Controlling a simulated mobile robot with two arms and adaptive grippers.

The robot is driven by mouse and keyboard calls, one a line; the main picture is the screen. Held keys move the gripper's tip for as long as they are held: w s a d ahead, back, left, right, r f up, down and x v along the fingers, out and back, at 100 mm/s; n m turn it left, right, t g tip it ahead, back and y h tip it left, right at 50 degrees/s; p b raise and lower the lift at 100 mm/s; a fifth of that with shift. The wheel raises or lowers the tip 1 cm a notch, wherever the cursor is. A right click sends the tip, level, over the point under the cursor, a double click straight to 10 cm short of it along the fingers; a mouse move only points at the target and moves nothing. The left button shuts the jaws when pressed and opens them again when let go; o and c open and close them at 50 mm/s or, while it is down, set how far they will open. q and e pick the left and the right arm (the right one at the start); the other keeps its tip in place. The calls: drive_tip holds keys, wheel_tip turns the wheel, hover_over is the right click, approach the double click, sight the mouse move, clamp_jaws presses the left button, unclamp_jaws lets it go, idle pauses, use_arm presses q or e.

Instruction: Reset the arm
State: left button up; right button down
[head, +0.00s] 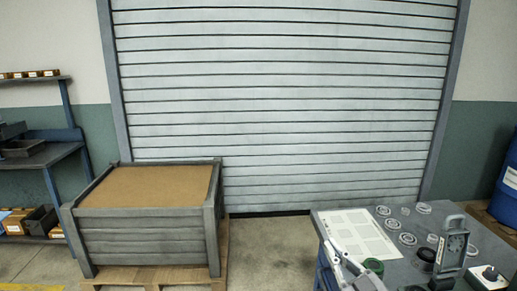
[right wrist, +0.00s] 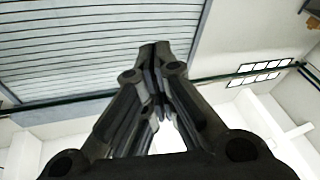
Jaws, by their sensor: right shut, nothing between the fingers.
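My right gripper (head: 335,252) comes in from the bottom edge of the head view, in front of the near left part of the workbench. Its fingers point up and to the left and look closed. In the right wrist view the dark fingers (right wrist: 155,75) meet at their tips with nothing between them. Behind them are the roller shutter and the ceiling. My left gripper is in neither view.
The grey workbench (head: 405,268) carries a printed sheet (head: 358,236), several metal rings (head: 407,239), an upright dark device (head: 452,248) and a knobbed box (head: 487,278). A crate (head: 145,236) stands on a pallet at left. A blue barrel (head: 506,180) is at right. Floor between crate and bench is clear.

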drive_tip(key=s+d+f+m+g+h, duration=0.3)
drive_tip(key=s+f+m+g+h, duration=0.15)
drive_tip(key=s+f, duration=0.55)
drive_tip(key=s+d+f+m+g+h, duration=0.3)
drive_tip(key=s+f+g+h, duration=0.25)
drive_tip(key=s+f, duration=0.4)
drive_tip(key=s+a+f+n+g+y, duration=0.25)
drive_tip(key=s+f+g, duration=0.4)
drive_tip(key=s, duration=0.55)
wheel_tip(320, 180, down, 26)
drive_tip(key=s, duration=0.1)
drive_tip(key=s+d+f+g, duration=0.1)
drive_tip(key=s+d+f, duration=0.2)
drive_tip(key=s+f, duration=1.2)
drive_tip(key=shift+s+f+m+g, duration=0.3)
drive_tip(key=shift+s+f+g, duration=0.1)
drive_tip(key=shift+s, duration=0.5)
drive_tip(key=shift+s, duration=0.1)
